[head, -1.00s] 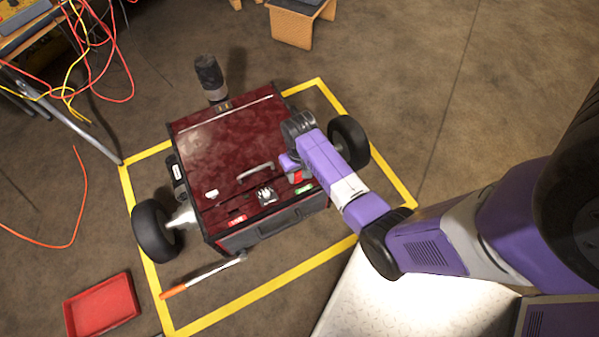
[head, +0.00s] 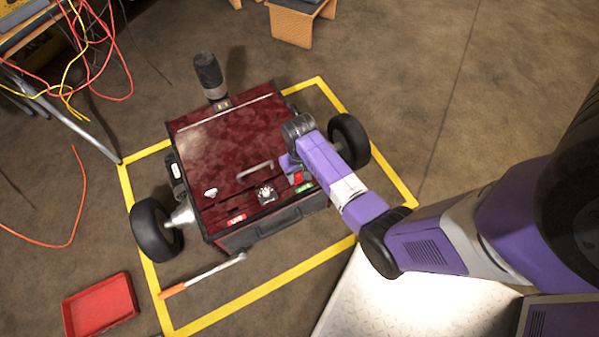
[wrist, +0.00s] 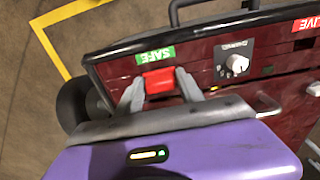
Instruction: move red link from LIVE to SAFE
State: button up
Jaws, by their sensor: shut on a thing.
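The red link (wrist: 159,80) is between the two fingers of my gripper (wrist: 160,88) in the wrist view, right beside the green SAFE label (wrist: 154,55). My gripper is shut on it. Whether the link is seated in the panel or just above it, I cannot tell. The red LIVE label (wrist: 306,24) is at the far right of the wrist view, with no link seen beside it. In the head view the link (head: 296,178) shows partly beside my gripper, near the SAFE label (head: 304,188); the LIVE label (head: 237,218) is further left.
A white knob (wrist: 237,64) sits between the two labels. A metal handle (head: 255,170) stands up from the dark red machine (head: 225,140). A breaker bar (head: 205,275) and a red tray (head: 100,305) lie on the floor. Yellow tape (head: 270,297) surrounds the machine.

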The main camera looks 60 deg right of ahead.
jog(key=shift+f, duration=0.45)
jog(key=o, duration=1.5)
jog(key=shift+c, duration=0.2)
notch_tip(320, 180, up, 8)
jog(key=shift+f+p, duration=0.1)
jog(key=shift+p, duration=1.15)
